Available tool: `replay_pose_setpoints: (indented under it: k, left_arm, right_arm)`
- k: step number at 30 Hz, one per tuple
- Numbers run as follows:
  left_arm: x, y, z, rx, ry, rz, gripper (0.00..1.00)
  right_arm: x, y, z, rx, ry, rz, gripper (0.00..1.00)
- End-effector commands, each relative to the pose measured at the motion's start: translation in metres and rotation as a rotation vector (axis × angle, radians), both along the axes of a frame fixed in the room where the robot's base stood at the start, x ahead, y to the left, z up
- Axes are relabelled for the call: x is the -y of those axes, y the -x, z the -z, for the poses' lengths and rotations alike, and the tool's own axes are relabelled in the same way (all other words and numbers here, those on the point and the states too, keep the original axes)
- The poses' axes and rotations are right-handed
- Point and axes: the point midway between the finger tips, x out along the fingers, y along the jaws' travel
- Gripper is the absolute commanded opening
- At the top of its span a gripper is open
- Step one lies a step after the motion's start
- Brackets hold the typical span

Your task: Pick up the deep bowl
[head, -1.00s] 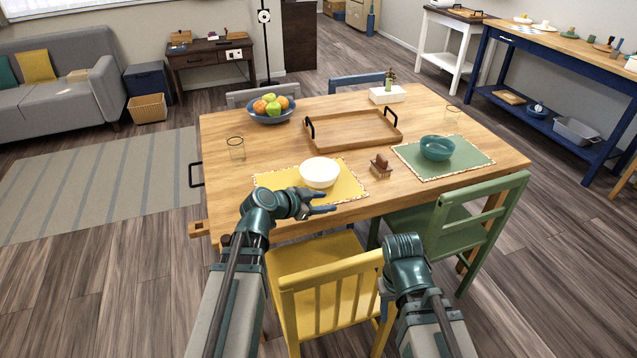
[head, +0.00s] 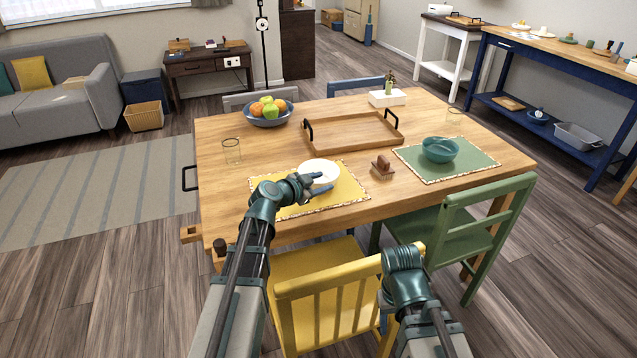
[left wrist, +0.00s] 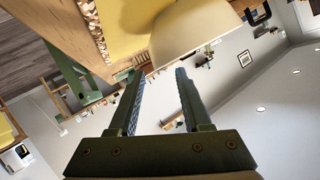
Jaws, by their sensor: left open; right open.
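A cream-white bowl (head: 318,172) sits on the yellow placemat (head: 292,208) at the table's near side. My left gripper (head: 321,184) is open and empty at the bowl's near side, its fingers overlapping the bowl in the head view. In the left wrist view, the pale bowl (left wrist: 190,28) lies just beyond the open fingertips (left wrist: 160,74), not between them. A teal bowl (head: 440,150) stands on the green placemat (head: 475,161) further right. The pictures do not settle which bowl is the deep one. My right gripper is not visible; only its arm shows.
A brown brush-like object (head: 382,168) stands between the placemats. A wooden tray (head: 345,140), a fruit bowl (head: 268,118), a glass (head: 232,151) and a white box (head: 387,98) are on the table. A yellow chair (head: 345,290) and a green chair (head: 465,235) stand at the near side.

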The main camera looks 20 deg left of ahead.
Motion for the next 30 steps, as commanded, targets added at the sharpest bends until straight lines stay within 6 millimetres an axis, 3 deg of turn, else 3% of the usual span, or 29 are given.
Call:
replay_pose_setpoints:
  k: [8,19,26,30]
  left_arm:
    - [0.002,-0.005,0.003,0.000,0.000,0.000,0.49]
    - [0.016,-0.045,0.022,0.000,-0.001,0.000,0.49]
    - [0.018,-0.046,0.021,0.001,0.000,-0.001,0.49]
    - [0.018,-0.046,0.021,0.001,0.000,-0.001,0.27]
  right_arm:
    - [0.000,0.000,0.003,0.000,0.000,0.000,0.50]
    - [0.000,0.000,0.022,0.000,0.000,0.000,0.50]
    - [0.000,0.000,0.021,0.000,0.000,0.000,0.50]
    - [0.000,0.000,0.021,0.000,0.000,0.000,0.50]
